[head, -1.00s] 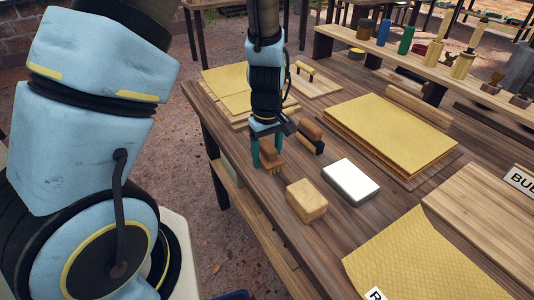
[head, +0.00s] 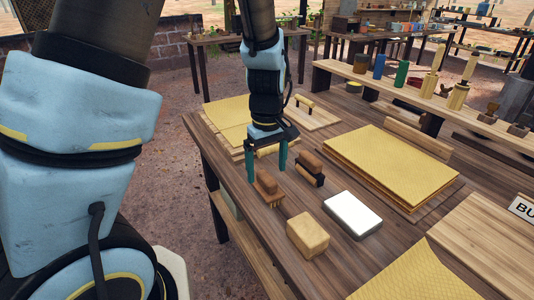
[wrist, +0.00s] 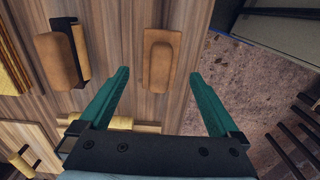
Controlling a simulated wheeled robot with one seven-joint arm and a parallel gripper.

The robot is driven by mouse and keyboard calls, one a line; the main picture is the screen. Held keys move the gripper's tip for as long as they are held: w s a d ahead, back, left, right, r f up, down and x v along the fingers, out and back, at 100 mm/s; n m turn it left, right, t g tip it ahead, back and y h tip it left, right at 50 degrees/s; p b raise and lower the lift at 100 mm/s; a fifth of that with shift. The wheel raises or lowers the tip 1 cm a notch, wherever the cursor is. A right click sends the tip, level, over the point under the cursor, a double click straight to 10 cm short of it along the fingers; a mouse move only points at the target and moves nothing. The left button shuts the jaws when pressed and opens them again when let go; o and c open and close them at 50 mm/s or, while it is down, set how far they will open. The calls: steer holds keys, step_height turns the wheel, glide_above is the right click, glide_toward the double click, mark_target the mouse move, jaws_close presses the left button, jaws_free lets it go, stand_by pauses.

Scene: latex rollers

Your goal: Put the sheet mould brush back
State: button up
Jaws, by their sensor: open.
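A brown wooden-backed brush (head: 267,184) stands on the table near its left edge, bristles down. A second brush-like tool (head: 309,168), with a brown top and dark base, stands to its right. I cannot tell by label which is the sheet mould brush. My gripper (head: 267,176) is open and empty, pointing down just above and behind the first brush. In the wrist view the first brush (wrist: 162,58) lies ahead, between the lines of the two green fingertips and apart from both. The second tool (wrist: 60,60) is outside the fingers to the left.
A tan block (head: 308,236) and a white block (head: 352,214) sit in front and to the right. Yellow sheets (head: 405,158) are stacked on a board farther right. A small roller (head: 304,102) lies on a board at the back. The table's left edge is close to the first brush.

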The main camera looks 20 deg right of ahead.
mark_target(267, 177)
step_height(267, 177, up, 6)
steer(key=shift+f, duration=0.25)
steer(key=w+a+r+m+t, duration=0.1)
steer(key=a+m, duration=0.2)
steer(key=a, duration=2.2)
steer(key=shift+a+t, duration=0.2)
steer(key=shift+t, duration=0.1)
